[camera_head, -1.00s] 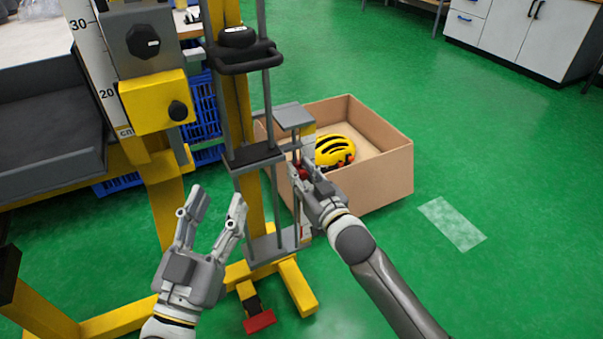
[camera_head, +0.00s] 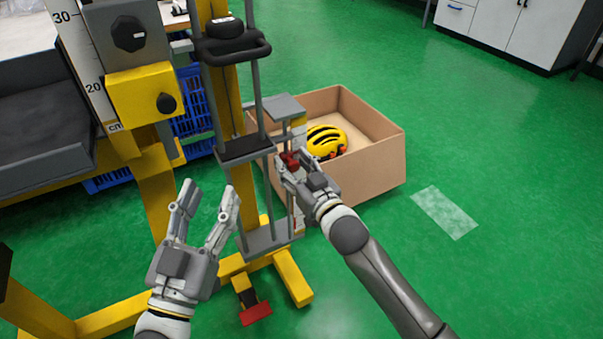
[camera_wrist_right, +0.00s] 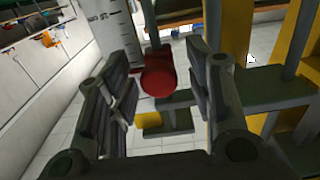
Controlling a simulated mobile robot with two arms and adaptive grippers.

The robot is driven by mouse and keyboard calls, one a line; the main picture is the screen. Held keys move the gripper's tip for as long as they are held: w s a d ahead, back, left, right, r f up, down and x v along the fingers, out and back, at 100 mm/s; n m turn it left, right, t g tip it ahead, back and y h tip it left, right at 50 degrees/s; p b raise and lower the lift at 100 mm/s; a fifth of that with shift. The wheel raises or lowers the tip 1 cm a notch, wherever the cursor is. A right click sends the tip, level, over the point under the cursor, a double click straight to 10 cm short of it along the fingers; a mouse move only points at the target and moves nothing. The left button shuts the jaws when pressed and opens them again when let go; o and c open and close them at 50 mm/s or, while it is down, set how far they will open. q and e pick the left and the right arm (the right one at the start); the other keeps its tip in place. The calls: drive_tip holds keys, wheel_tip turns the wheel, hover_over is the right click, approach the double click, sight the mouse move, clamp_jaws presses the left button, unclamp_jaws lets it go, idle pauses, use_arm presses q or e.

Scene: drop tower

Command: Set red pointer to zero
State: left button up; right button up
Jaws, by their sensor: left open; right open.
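The red pointer (camera_head: 289,158) sits on the slim rod below the grey top plate (camera_head: 284,107) of the small measuring column. In the right wrist view the round red knob of the pointer (camera_wrist_right: 158,80) lies between the open fingers. A white scale with dark marks (camera_wrist_right: 113,25) stands just behind it; its numbers cannot be read. My right gripper (camera_head: 285,164) is open around the pointer; firm contact cannot be told. My left gripper (camera_head: 208,192) is open and empty, in front of the tower and left of the column.
The tower carries a black weight with a handle (camera_head: 232,47) and a yellow block (camera_head: 142,95) beside a centimetre scale (camera_head: 82,62). A cardboard box (camera_head: 373,170) with a yellow helmet (camera_head: 327,142) stands behind the right gripper. Green floor at the right is free.

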drive_tip(key=v, duration=1.1)
drive_tip(key=shift+s+d, duration=0.2)
drive_tip(key=shift+s, duration=0.15)
